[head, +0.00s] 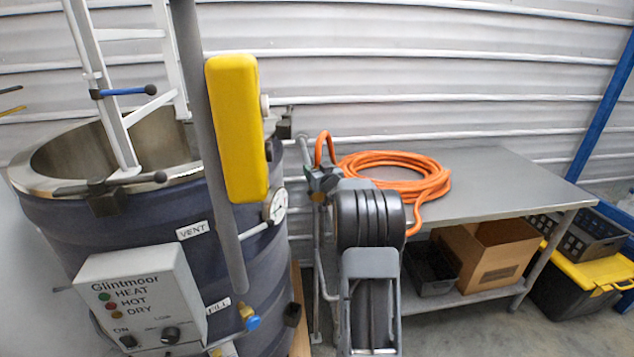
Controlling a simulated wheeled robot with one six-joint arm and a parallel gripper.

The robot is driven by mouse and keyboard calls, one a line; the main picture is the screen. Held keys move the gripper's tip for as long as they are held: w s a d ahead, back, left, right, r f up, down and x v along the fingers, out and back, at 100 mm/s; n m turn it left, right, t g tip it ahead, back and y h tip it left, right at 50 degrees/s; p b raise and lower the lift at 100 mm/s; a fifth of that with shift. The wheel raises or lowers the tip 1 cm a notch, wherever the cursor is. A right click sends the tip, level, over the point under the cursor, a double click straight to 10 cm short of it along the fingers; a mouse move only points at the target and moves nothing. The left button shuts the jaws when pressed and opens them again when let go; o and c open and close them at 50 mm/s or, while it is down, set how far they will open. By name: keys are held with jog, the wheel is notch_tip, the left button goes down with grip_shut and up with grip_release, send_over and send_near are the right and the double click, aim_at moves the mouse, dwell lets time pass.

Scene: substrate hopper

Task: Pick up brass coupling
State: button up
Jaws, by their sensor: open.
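The brass coupling is not clearly visible. An orange hose (402,160) lies coiled on the metal table, and a short loop of it rises just behind my gripper (320,182). The hose end there is hidden behind the gripper and my dark arm, so I cannot tell whether the coupling is on it. My gripper is open, near the left edge of the table and right of the hopper. I cannot see anything held between its fingers. A small brass-coloured valve (245,311) with a blue handle sits low on the hopper.
The dark hopper (120,245), marked Glintmoor, stands close on the left, with a control box (145,300) and a yellow upright part (232,128) in front. The grey table (490,185) is clear right of the hose. A cardboard box (487,252) is underneath; a yellow-lidded bin (585,268) stands right.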

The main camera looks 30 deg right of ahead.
jog(key=shift+c, duration=0.5)
jog(key=c, duration=1)
